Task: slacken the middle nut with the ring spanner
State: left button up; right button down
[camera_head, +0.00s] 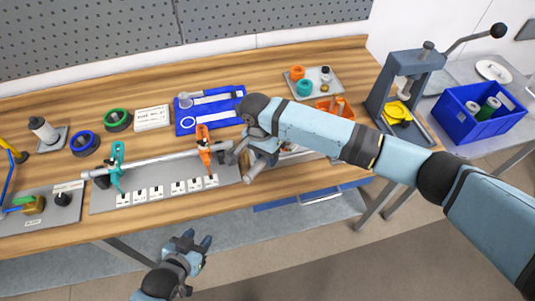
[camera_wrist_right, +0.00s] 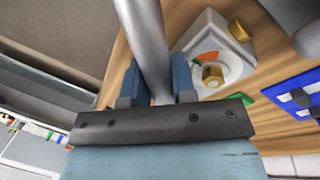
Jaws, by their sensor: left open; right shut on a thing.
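My right gripper (camera_wrist_right: 157,78) is shut on a smooth grey metal bar (camera_wrist_right: 146,35), whose end also shows in the head view (camera_head: 250,175). I cannot tell whether this bar is the ring spanner; no ring end shows. Beside it in the right wrist view is a pale fixture (camera_wrist_right: 192,48) with a brass hex nut (camera_wrist_right: 212,75) over an orange and green marking. A second brass piece (camera_wrist_right: 240,31) sits near its corner. I cannot tell which nut is the middle one. My left gripper (camera_head: 198,240) is open and empty, in front of the bench.
A long shaft (camera_head: 150,163) with teal (camera_head: 117,165) and orange (camera_head: 203,145) clamps lies over a grey plate. A blue board (camera_head: 228,118) lies behind. A press (camera_head: 405,85) and blue crate (camera_head: 455,120) stand right. My right arm hides some bench.

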jog(key=shift+f, duration=0.8)
dwell(0.4)
dwell(0.4)
